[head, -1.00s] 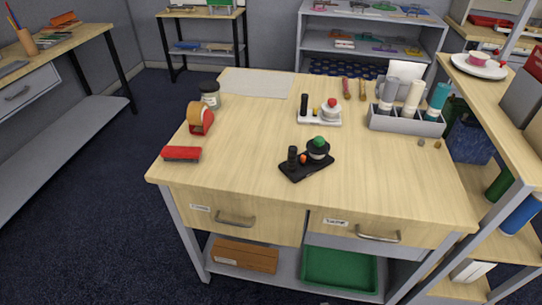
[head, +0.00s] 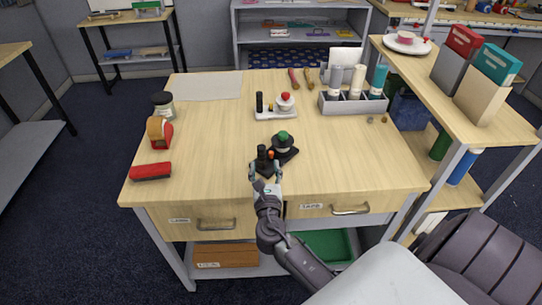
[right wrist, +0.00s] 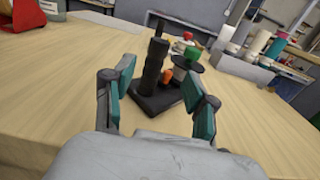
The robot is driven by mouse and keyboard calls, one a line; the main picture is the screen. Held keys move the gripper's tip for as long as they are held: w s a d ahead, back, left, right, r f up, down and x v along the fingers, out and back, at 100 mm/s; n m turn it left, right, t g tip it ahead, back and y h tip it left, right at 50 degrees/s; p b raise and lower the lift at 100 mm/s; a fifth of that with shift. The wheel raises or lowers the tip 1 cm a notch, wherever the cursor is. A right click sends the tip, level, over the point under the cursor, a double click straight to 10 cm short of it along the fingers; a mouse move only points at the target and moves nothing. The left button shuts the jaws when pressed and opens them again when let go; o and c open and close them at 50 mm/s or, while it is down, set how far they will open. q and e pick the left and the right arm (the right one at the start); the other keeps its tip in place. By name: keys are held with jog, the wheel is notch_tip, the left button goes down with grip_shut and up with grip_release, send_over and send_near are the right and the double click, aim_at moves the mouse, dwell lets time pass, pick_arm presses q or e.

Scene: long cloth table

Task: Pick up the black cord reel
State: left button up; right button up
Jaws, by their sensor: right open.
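The black cord reel (head: 284,150) stands on the wooden table near its front middle. It has a flat dark base, a black upright post at its front left, a small orange knob and a round black part with a green top. My right gripper (head: 265,174) is open at the front of the reel, by the post. In the right wrist view the black post (right wrist: 153,66) stands between the two teal-padded fingers (right wrist: 160,85), with the base beyond them. I cannot tell whether either finger touches it. My left gripper is not in view.
A similar white device (head: 276,113) with a red knob stands behind the reel. A grey caddy with bottles (head: 352,106) is at the back right. A red stapler-like object (head: 150,171), a tape dispenser (head: 160,134) and a jar (head: 163,104) are at the left. The table's right front is clear.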

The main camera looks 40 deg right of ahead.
aim_at(262, 155)
jog(key=p+x, duration=0.1)
jog(key=x, duration=0.6)
jog(key=shift+w+a, duration=0.15)
jog(key=shift+w, duration=0.15)
jog(key=shift+s, duration=0.1)
jog(key=shift+c, duration=0.3)
grip_shut()
